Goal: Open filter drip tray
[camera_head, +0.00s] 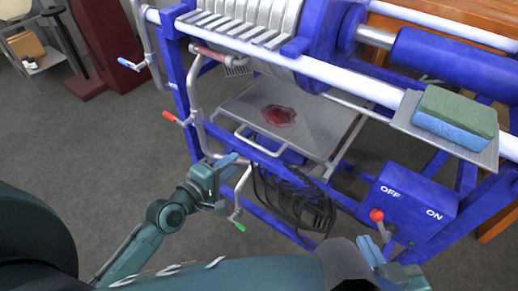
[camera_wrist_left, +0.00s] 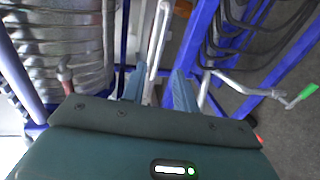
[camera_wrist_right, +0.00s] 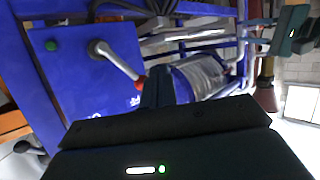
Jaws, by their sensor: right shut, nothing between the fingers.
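The filter drip tray (camera_head: 318,128) is a flat grey metal tray with a dark red puddle, set under the filter plates. Its bar handle (camera_head: 268,148) faces me at the front edge. My left gripper (camera_head: 232,160) is just in front of and below the handle's left end, with its fingers apart. In the left wrist view, the pale handle bar (camera_wrist_left: 158,40) lines up with the gap between the left fingers (camera_wrist_left: 158,88); I cannot tell whether it lies between them. My right gripper (camera_head: 370,250) is shut and empty, low beside the blue switch box.
The blue switch box (camera_head: 408,205) has a red-knobbed lever (camera_head: 377,216) close to my right gripper. Valve handles with red (camera_head: 169,116) and green (camera_head: 240,228) ends stick out near my left arm. A black hose (camera_head: 290,195) hangs below the tray. Sponges (camera_head: 455,115) lie on a side shelf.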

